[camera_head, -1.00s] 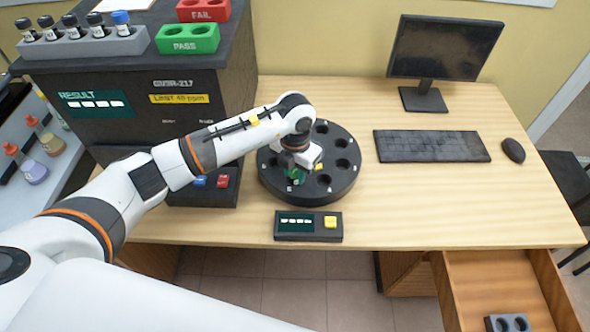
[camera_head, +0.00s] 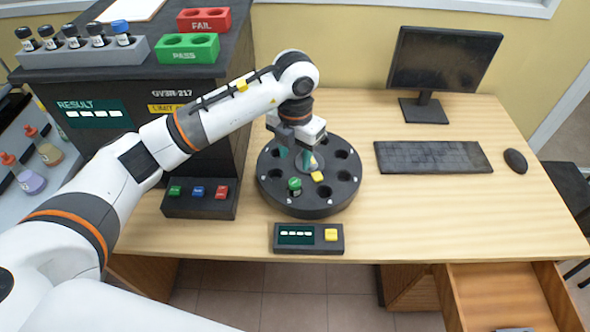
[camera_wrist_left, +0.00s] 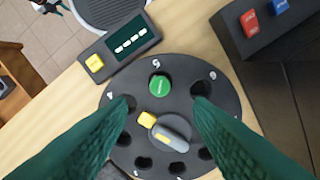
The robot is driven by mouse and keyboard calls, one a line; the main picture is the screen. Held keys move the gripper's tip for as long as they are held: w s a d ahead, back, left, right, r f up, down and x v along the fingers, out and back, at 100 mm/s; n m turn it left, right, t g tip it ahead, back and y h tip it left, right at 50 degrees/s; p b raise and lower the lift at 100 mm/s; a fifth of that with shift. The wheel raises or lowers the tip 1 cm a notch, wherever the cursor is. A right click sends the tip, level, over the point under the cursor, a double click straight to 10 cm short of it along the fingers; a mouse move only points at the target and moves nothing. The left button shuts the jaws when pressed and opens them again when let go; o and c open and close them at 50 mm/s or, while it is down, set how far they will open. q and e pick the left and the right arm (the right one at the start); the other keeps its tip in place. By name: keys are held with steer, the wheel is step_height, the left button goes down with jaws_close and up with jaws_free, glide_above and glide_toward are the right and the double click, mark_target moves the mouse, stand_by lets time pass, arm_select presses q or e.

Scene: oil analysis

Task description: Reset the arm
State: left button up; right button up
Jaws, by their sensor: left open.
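My left gripper (camera_head: 295,160) is open above the round black carousel (camera_head: 318,205) on the desk. In the left wrist view its two green fingers stand apart, with the carousel (camera_wrist_left: 235,98) below and nothing between the fingertips. A green-capped vial (camera_head: 294,185) sits in a front hole of the carousel; its cap also shows in the left wrist view (camera_wrist_left: 159,86), beyond the fingers and apart from them. My left arm reaches in from the left across the desk. My right gripper is in neither view.
A small display box with a yellow button (camera_head: 331,235) lies in front of the carousel. The dark analyser (camera_head: 150,80) stands at left, with a button panel (camera_head: 200,210), green PASS rack (camera_head: 188,48), red FAIL rack (camera_head: 204,20) and vial rack (camera_head: 90,50). Keyboard (camera_head: 433,157) and monitor (camera_head: 443,60) are at right.

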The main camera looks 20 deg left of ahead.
arm_select(q)
step_height(320, 180, up, 2)
stand_by(0.5)
